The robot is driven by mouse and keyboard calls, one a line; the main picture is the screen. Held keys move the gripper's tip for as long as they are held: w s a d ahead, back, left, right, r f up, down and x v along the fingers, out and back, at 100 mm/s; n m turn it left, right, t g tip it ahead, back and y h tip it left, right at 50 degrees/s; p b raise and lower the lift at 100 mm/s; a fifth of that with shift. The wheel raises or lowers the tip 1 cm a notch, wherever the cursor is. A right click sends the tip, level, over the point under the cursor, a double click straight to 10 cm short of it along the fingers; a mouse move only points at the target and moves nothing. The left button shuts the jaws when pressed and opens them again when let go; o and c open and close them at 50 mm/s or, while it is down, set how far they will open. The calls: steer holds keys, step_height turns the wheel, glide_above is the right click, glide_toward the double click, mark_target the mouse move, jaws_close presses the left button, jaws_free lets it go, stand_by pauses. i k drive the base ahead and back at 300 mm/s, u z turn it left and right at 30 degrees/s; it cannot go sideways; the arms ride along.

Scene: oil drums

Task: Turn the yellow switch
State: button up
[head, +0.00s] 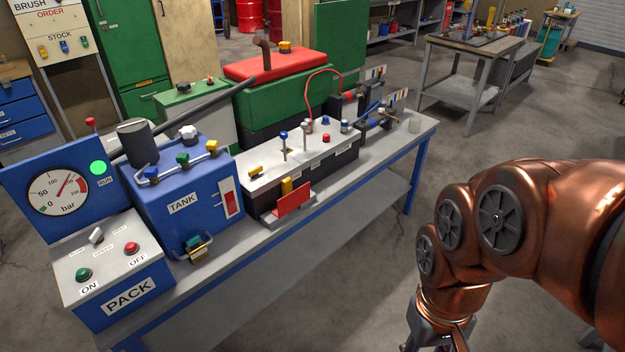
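Several yellow parts show on the bench; which one is the yellow switch I cannot tell for sure. A small yellow switch-like knob (256,170) sits on the left end of the grey-topped box (300,158). My gripper (430,343) is at the bottom edge, right of the bench, mostly cut off and apart from everything.
The blue-framed bench (330,212) runs diagonally from lower left to upper right. The PACK panel (110,262), with a gauge and buttons, stands at its near left end. Blue and white levers rise from the grey-topped box. Floor between bench and my arm is clear.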

mark_target(253, 173)
steer(key=z, duration=0.3)
steer(key=i, duration=0.4)
steer(key=u, duration=0.85)
steer(key=i, duration=1.1)
steer(key=u, duration=1.2)
steer(key=i, duration=0.25)
steer(key=u, duration=0.2)
